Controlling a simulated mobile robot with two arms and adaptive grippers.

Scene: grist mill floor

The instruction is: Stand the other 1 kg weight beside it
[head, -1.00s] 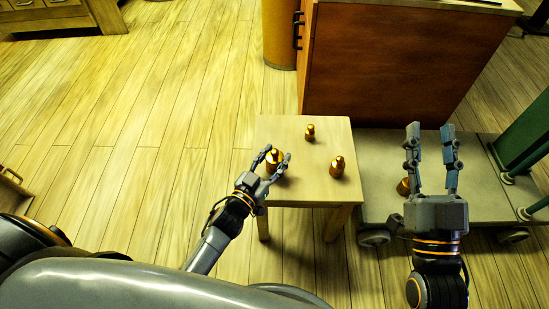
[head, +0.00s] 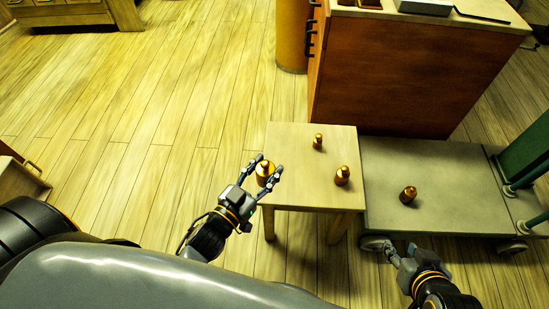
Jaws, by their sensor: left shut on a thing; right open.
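A large brass weight (head: 264,180) is at the left edge of the small wooden table (head: 290,196), between the fingers of my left gripper (head: 268,164), which is shut on it. I cannot tell whether it touches the tabletop. A small brass weight (head: 317,142) stands near the table's back edge. A medium brass weight (head: 342,177) stands near its right edge. Another brass weight (head: 408,195), similar in size to the medium one, is on the grey platform trolley (head: 450,180). My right gripper (head: 390,250) is low by the trolley's front edge, open and empty.
A wooden cabinet (head: 405,75) stands behind the table and trolley, with a yellow column (head: 292,40) at its left. Green posts (head: 525,150) rise at the trolley's right. The floor left of the table is clear.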

